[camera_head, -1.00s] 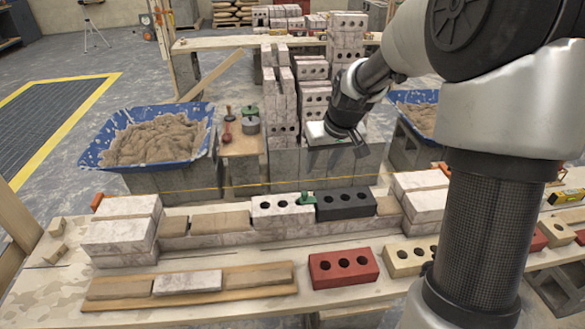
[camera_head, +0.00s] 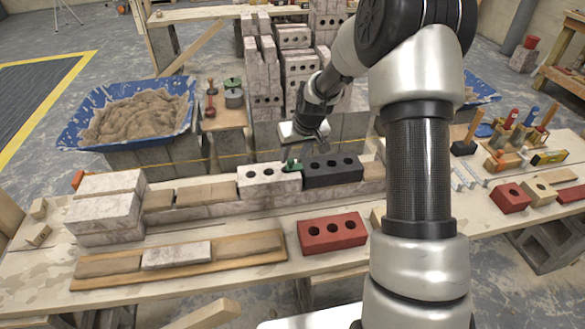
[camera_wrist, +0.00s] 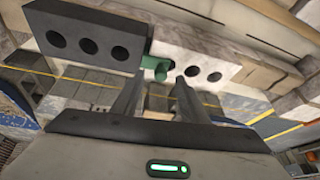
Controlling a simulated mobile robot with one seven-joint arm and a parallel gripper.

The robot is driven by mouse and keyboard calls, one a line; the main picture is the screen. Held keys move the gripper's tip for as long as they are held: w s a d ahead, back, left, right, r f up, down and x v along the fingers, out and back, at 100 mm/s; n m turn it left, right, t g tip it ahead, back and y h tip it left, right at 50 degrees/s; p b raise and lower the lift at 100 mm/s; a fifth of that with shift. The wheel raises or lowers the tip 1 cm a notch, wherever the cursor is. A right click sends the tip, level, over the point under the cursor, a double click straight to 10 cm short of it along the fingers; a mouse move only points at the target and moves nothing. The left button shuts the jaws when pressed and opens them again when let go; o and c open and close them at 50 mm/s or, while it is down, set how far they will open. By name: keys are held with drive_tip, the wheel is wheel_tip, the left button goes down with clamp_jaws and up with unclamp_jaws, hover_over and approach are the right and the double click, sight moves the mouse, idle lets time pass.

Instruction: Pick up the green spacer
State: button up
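The green spacer (camera_head: 292,164) sits in the gap between a white three-hole brick (camera_head: 268,180) and a black three-hole brick (camera_head: 333,171) on the low wall. In the wrist view the spacer (camera_wrist: 157,68) shows just ahead of my fingertips, roughly centred between them, with the black brick (camera_wrist: 85,35) at left and the white brick (camera_wrist: 205,62) at right. My gripper (camera_wrist: 160,80) is open, with nothing between its fingers. In the head view my gripper (camera_head: 300,148) is just behind and above the spacer; its fingertips are hard to make out there.
A red brick (camera_head: 332,232) lies in front of the wall on the bench. White bricks (camera_head: 105,207) are stacked at the wall's left end. A blue mortar tub (camera_head: 75,130) stands behind left. Several tools in a holder (camera_head: 515,140) stand at right.

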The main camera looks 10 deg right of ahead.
sight(291, 160)
drive_tip(key=x, duration=0.3)
drive_tip(key=shift+w+a+f, duration=0.1)
drive_tip(key=shift+w+f, duration=0.05)
drive_tip(key=shift+c, duration=0.2)
clamp_jaws()
